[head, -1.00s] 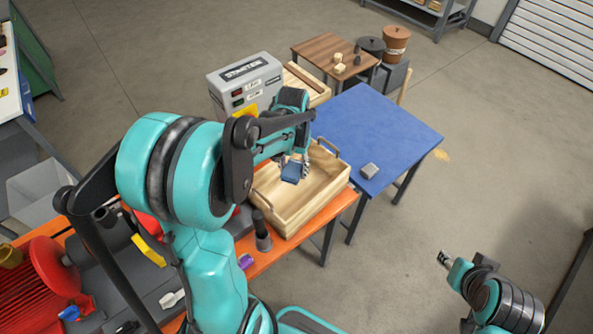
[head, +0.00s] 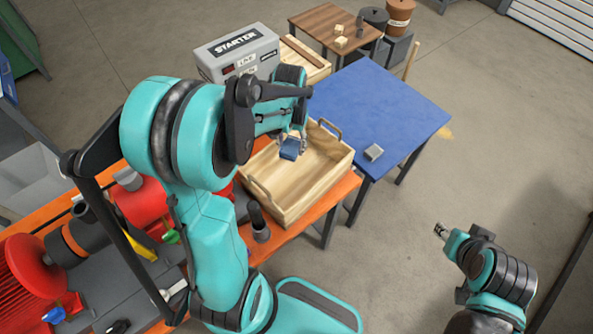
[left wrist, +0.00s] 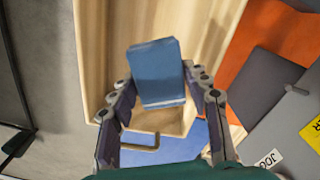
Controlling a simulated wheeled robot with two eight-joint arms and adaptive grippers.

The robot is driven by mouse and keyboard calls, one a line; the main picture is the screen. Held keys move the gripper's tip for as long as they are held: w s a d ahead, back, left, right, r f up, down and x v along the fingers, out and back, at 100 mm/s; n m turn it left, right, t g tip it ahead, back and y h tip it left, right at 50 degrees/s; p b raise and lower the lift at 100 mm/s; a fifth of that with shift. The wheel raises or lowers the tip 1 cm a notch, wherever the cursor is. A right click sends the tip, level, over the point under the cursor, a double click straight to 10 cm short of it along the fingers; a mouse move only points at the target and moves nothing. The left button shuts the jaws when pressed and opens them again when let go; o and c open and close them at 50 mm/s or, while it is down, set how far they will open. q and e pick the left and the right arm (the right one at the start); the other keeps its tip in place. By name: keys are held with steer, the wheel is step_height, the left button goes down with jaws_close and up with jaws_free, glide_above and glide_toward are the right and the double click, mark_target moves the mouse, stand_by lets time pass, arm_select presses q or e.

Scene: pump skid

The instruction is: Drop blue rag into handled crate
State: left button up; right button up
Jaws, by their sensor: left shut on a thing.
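The blue rag (head: 290,148) is a small folded block held in my left gripper (head: 292,140). In the left wrist view the rag (left wrist: 157,72) sits between the two fingers of the left gripper (left wrist: 163,100). The handled crate (head: 318,189) is a pale wooden box with metal handles, on the orange bench. The rag is over the crate's opening; its exact height above the floor of the crate is hard to tell. The crate's wall (left wrist: 90,60) also shows in the left wrist view. My right gripper (head: 441,231) is at the lower right, away from the crate, too small to read.
A dark upright cylinder (head: 258,222) stands near the crate's front left. Red pump parts (head: 140,200) fill the left.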

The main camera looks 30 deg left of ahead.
arm_select(q)
steer(key=o, duration=1.4)
step_height(320, 180, up, 12)
steer(key=shift+f, duration=0.1)
steer(key=s+d+f+t+b, duration=0.2)
steer(key=s+d+f+b, duration=0.1)
steer(key=s+d+f+m+t+b, duration=0.1)
steer(key=s+d+f+t+b, duration=0.1)
steer(key=s+d+f+b, duration=0.1)
steer(key=s+d+f+t+b, duration=0.3)
steer(key=s+d+f+b, duration=0.1)
steer(key=s+f, duration=0.1)
steer(key=shift+d+f, duration=0.25)
steer(key=shift+d, duration=0.05)
